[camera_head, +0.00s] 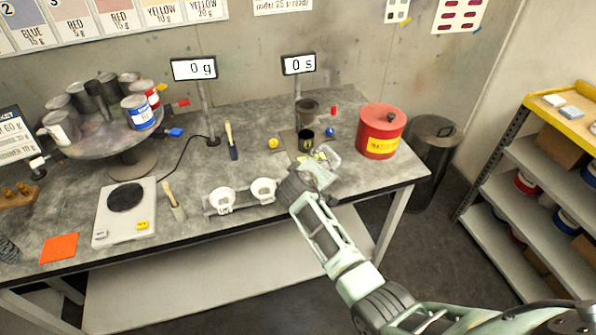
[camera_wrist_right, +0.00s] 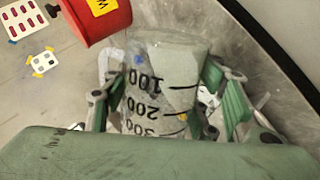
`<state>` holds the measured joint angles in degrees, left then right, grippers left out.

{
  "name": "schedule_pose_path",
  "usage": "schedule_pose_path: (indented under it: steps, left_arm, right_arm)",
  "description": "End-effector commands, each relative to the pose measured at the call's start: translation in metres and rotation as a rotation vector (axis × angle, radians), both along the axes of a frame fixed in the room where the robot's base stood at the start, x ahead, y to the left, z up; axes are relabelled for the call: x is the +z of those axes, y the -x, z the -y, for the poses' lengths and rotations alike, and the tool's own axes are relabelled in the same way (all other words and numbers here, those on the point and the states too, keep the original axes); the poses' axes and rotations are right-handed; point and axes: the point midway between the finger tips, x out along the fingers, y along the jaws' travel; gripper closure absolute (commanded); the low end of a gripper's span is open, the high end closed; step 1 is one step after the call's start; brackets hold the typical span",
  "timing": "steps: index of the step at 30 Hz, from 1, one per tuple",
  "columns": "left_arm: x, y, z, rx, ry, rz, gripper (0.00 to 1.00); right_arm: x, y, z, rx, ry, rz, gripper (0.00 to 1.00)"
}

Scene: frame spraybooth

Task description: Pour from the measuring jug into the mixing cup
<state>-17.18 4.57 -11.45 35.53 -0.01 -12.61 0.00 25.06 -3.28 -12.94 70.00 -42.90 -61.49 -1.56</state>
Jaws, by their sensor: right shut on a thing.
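The clear measuring jug (camera_wrist_right: 160,88) fills the middle of the right wrist view, with black 100, 200 and 300 marks. My right gripper (camera_wrist_right: 165,112) is shut on it, with green fingers on both sides. In the head view the jug (camera_head: 329,157) is at the end of my right arm, by the right part of the bench. Two white cups (camera_head: 222,199) sit in a holder to the left. I cannot tell which is the mixing cup. My left gripper is out of view.
A red can (camera_head: 381,131) stands right of the jug. Left are a scale (camera_head: 125,212), a brush (camera_head: 231,140) and a round stand with cans (camera_head: 104,124). Bare bench lies between the brush and the white cups.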

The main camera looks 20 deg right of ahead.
Motion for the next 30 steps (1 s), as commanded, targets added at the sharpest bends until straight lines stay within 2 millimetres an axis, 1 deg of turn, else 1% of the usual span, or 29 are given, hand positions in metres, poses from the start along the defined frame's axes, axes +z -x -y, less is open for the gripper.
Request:
schedule_pose_path:
  steps: [8, 14, 24, 30]
  left_arm:
    - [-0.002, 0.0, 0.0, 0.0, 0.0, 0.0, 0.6]
    - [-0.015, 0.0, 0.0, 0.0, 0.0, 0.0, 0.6]
    - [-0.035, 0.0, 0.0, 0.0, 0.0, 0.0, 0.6]
    - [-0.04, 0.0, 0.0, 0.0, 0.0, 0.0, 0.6]
  right_arm:
    - [0.0, -0.001, 0.0, 0.001, -0.01, 0.016, 0.77]
    - [-0.006, 0.0, -0.001, 0.001, -0.066, 0.094, 0.77]
    - [-0.009, -0.002, -0.002, 0.001, -0.152, 0.215, 0.77]
    - [-0.008, -0.002, -0.002, 0.002, -0.179, 0.254, 0.77]
